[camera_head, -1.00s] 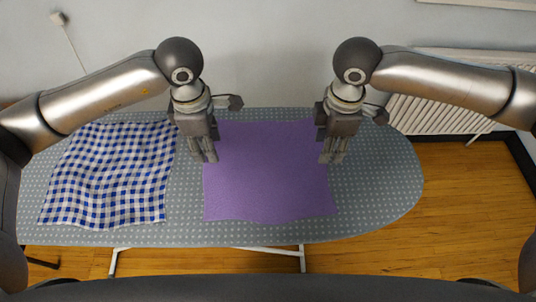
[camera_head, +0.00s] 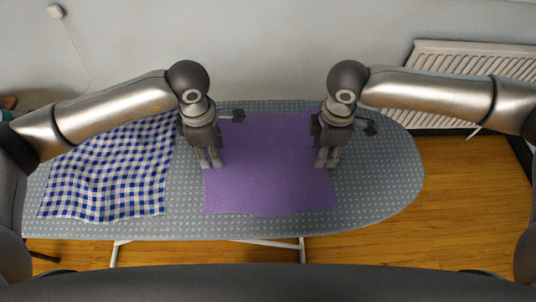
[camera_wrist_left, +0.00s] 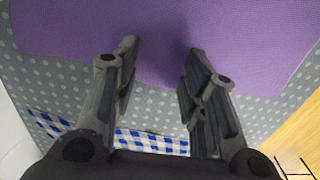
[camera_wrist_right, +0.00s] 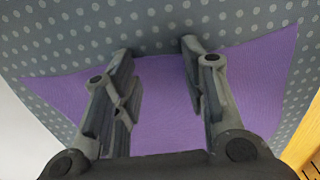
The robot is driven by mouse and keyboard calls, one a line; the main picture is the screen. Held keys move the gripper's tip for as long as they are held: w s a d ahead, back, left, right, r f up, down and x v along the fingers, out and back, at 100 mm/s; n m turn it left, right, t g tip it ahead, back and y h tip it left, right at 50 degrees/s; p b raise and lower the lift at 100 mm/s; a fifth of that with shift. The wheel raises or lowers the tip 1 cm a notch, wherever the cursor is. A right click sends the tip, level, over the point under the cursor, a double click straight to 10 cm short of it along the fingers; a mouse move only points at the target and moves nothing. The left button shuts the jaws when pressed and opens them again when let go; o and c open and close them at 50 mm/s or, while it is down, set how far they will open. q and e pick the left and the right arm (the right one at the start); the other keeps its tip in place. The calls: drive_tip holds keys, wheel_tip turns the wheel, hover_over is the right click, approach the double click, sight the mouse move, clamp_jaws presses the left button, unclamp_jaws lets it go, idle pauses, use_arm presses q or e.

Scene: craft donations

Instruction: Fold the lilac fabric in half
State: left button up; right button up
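The lilac fabric (camera_head: 265,180) lies flat and spread out on the ironing board, slightly wavy at its near edge. It also shows in the left wrist view (camera_wrist_left: 230,40) and the right wrist view (camera_wrist_right: 165,105). My left gripper (camera_head: 209,165) is above the fabric's left edge, and its fingers are apart and empty in the left wrist view (camera_wrist_left: 160,50). My right gripper (camera_head: 327,165) is over the fabric's right edge, fingers apart and empty in the right wrist view (camera_wrist_right: 155,50). The grippers and arms hide parts of the fabric's side edges.
A blue-and-white checked cloth (camera_head: 105,175) lies on the board to the left of the lilac fabric. The dotted grey ironing board (camera_head: 385,180) has free room at its rounded right end. A radiator (camera_head: 470,70) and the wall stand behind it.

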use_arm(q)
drive_tip(key=shift+f, duration=0.1)
clamp_jaws()
use_arm(e)
drive_tip(key=shift+f, duration=0.1)
clamp_jaws()
use_arm(q)
drive_tip(key=shift+s+a+f, duration=0.1)
drive_tip(key=shift+s+f, duration=0.05)
use_arm(e)
drive_tip(key=shift+s+d+f, duration=0.1)
drive_tip(key=shift+s, duration=0.05)
idle(0.9)
